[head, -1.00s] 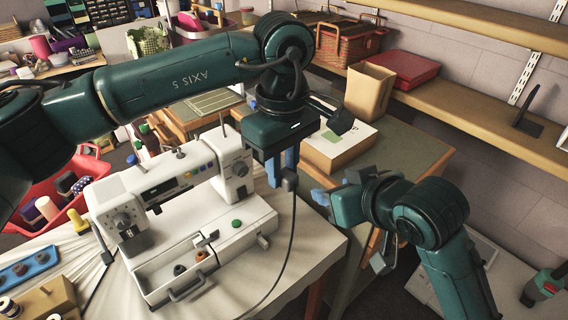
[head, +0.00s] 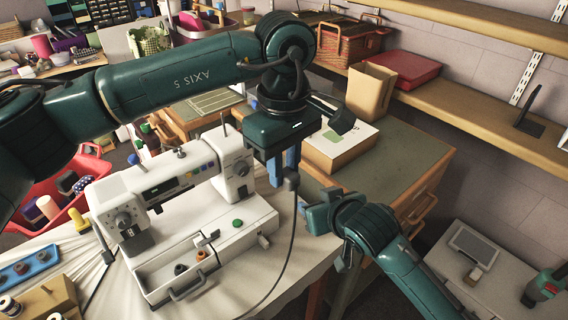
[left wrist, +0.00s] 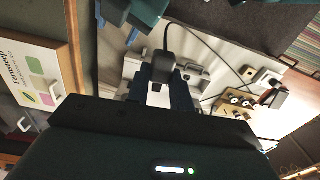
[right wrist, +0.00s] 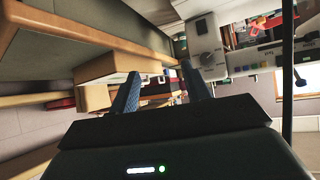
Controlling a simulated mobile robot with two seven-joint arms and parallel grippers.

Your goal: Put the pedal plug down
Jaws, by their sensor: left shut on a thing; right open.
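My left gripper (head: 282,172) points down above the right end of the white sewing machine's table. It is shut on the dark pedal plug (head: 291,181), which hangs off the table surface with its cord trailing down to the cloth. The plug also shows between the blue fingers in the left wrist view (left wrist: 165,64). My right gripper (head: 312,209) is open and empty, lower and to the right of the plug, near the table's right edge. Its spread fingers show in the right wrist view (right wrist: 163,88). The sewing machine (head: 180,205) stands left of both grippers.
A cardboard box with a label (head: 345,150) lies on the green-topped cabinet (head: 405,150) behind the grippers. A blue tray (head: 28,267) and a wooden thread block (head: 48,298) are at the front left. The white cloth (head: 290,262) right of the machine has free room.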

